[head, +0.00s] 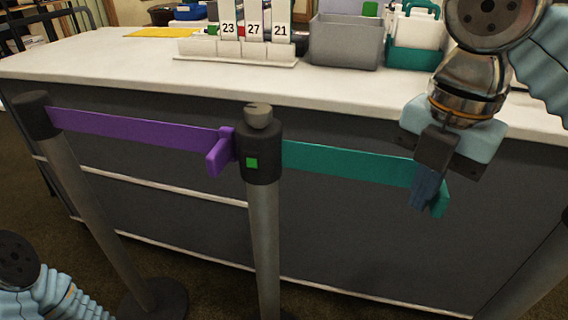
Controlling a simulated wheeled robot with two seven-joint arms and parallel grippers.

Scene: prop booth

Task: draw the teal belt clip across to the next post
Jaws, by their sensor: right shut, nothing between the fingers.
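A teal belt (345,162) stretches rightward from the middle post (262,165), which has a green square on its dark head. The teal clip (440,202) is at the belt's right end, partly hidden by my right gripper. My right gripper (425,190) points down, its fingers shut and empty, in front of or against the clip; I cannot tell whether they touch. The right post (527,275) is cut off by the right edge, its head barely showing. My left arm shows at the lower left, its gripper out of view.
A purple belt (135,130) runs from the left post (75,180) to the middle post, its purple clip (219,155) there. Behind stands a counter (120,65) with number cards (253,30), a grey bin (346,42) and a teal-and-white container (415,45).

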